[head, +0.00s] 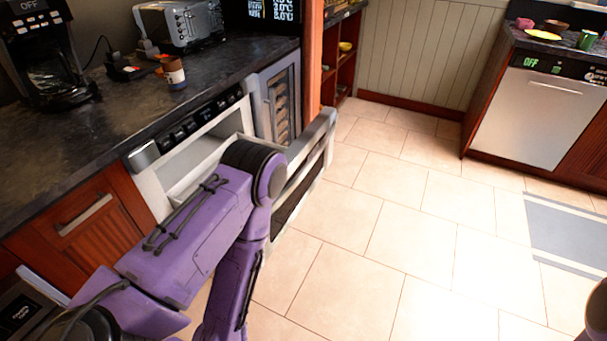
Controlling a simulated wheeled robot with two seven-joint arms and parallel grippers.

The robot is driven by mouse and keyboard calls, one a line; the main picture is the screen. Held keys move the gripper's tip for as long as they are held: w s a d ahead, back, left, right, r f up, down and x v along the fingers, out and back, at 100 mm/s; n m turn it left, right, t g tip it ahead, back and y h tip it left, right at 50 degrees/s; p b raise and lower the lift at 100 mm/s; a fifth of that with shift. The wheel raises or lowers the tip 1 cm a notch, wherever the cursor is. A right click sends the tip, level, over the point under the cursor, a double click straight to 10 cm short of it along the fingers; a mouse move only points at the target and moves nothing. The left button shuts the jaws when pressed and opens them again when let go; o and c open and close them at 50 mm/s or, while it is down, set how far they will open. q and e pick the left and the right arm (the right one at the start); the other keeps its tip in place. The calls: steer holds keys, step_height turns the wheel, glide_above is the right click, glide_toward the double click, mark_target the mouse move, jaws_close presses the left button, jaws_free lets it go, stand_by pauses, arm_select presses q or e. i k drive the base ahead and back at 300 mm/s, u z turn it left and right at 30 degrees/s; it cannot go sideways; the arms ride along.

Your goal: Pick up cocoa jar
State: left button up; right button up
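My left gripper is out of view. Only a small piece of my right arm shows at the lower right edge, and my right gripper is out of view.
A toaster (182,24), small items (127,70) and a coffee maker (45,55) stand near the jar.

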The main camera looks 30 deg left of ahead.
mark_target(173, 71)
steer(key=z, duration=0.65)
steer(key=i, duration=2.95)
steer(key=u, duration=3.65)
